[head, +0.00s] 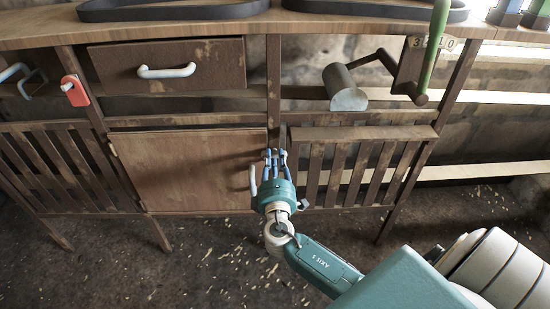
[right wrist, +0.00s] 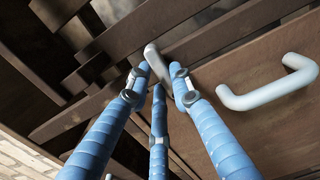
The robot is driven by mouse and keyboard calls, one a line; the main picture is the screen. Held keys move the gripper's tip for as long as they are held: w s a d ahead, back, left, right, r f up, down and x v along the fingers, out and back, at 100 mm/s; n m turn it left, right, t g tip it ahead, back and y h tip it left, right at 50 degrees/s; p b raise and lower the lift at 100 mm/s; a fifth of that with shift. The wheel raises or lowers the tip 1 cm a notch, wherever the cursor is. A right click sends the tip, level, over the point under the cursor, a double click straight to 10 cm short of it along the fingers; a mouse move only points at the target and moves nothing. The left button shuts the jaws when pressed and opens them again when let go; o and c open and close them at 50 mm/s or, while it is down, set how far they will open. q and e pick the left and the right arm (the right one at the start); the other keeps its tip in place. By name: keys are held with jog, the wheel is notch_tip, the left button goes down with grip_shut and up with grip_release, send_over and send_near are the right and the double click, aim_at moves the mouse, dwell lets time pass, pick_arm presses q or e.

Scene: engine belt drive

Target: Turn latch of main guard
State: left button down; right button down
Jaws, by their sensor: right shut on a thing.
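The main guard appears to be the brown wooden door (head: 185,165) under the drawer, and it looks closed. Its pale handle (head: 253,182) is at its right edge; the handle also shows in the right wrist view (right wrist: 270,92). A small grey latch (right wrist: 156,62) sits by the door's edge, between my blue fingers. My right gripper (head: 274,156) is at that edge, just right of the handle. In the right wrist view the right gripper (right wrist: 158,78) is shut on the latch. The fingers hide the latch in the head view. My left gripper is out of view.
A drawer (head: 170,68) with a pale handle is above the door. A slatted panel (head: 350,170) is to the right, with a crank (head: 345,90) above it. A red tag-like piece (head: 75,91) hangs at the left. The floor in front is open.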

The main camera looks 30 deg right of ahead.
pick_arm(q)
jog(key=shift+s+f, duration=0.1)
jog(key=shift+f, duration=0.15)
pick_arm(e)
jog(key=shift+n, duration=0.3)
jog(key=c, duration=1.5)
grip_release()
jog(key=shift+a, duration=0.1)
jog(key=shift+s+a, duration=0.1)
jog(key=shift+s, duration=0.05)
jog(key=v, duration=1.1)
jog(key=shift+s+a, duration=0.1)
jog(key=shift+s, duration=0.15)
